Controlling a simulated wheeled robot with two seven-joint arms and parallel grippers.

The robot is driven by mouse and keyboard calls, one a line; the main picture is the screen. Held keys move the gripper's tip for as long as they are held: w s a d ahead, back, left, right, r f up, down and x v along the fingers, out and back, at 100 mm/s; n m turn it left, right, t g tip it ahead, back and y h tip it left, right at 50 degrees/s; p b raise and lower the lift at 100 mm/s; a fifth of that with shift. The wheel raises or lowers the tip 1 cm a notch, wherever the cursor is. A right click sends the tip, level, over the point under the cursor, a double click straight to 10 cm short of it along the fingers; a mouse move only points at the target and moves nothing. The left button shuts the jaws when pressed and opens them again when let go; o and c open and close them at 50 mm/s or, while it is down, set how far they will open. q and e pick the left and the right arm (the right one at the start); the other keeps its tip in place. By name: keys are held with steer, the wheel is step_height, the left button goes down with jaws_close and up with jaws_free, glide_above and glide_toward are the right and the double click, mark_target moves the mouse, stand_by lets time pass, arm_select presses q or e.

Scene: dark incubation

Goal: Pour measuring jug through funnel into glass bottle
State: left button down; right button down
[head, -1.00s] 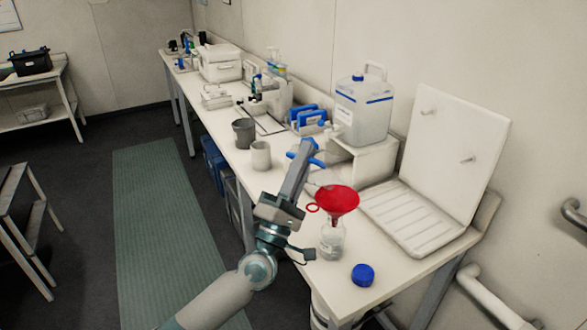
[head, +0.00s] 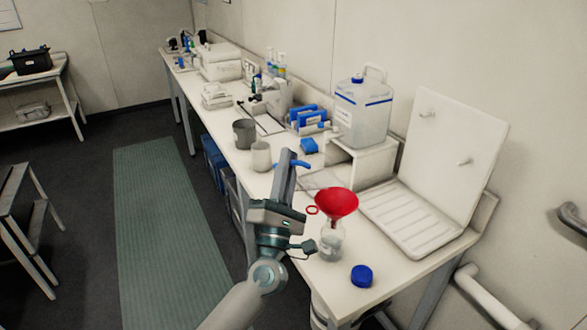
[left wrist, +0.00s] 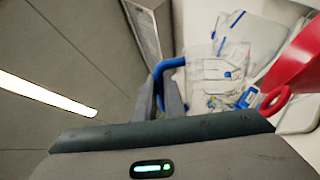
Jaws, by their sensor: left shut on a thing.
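A red funnel (head: 337,203) stands in the neck of the clear glass bottle (head: 331,243) on the bench. The funnel also shows at the right of the left wrist view (left wrist: 296,62). My left gripper (head: 289,165) is shut on the blue handle (left wrist: 172,66) of the clear measuring jug (left wrist: 208,84). The jug is left of the funnel in the left wrist view, close to it. In the head view the jug is hard to make out against the bench, so I cannot tell its tilt or contents. My right gripper is out of view.
A blue cap (head: 361,276) lies near the bench's front edge. A white drying rack (head: 415,222) is right of the funnel. A jerrycan (head: 363,112) stands on a white riser behind. Two cups, grey (head: 244,133) and white (head: 261,157), are left of my gripper.

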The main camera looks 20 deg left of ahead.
arm_select(q)
steer(key=shift+a+n+y, duration=0.3)
steer(key=shift+n+y, duration=0.1)
steer(key=shift+n, duration=0.3)
steer(key=shift+a+f+n+g+y, duration=0.25)
steer(key=shift+a+n+g+y, duration=0.05)
steer(key=shift+n+g+y, duration=0.1)
steer(key=shift+w+p, duration=0.1)
steer(key=shift+p, duration=0.2)
steer(key=shift+w+a+f+n+g+y+p, duration=0.1)
steer(key=shift+a+f+n+g+y+p, duration=0.3)
steer(key=shift+a+n, duration=0.5)
steer(key=shift+w+a+f+n+g+y+p, duration=0.2)
steer(key=shift+a+n+g+y+p, duration=0.3)
steer(key=shift+a+n, duration=0.4)
steer(key=shift+w+a+f+n+g+y+p, duration=0.1)
steer(key=shift+a+f+n+g+y+p, duration=0.25)
steer(key=shift+a+n+g+p, duration=0.35)
steer(key=shift+a, duration=0.15)
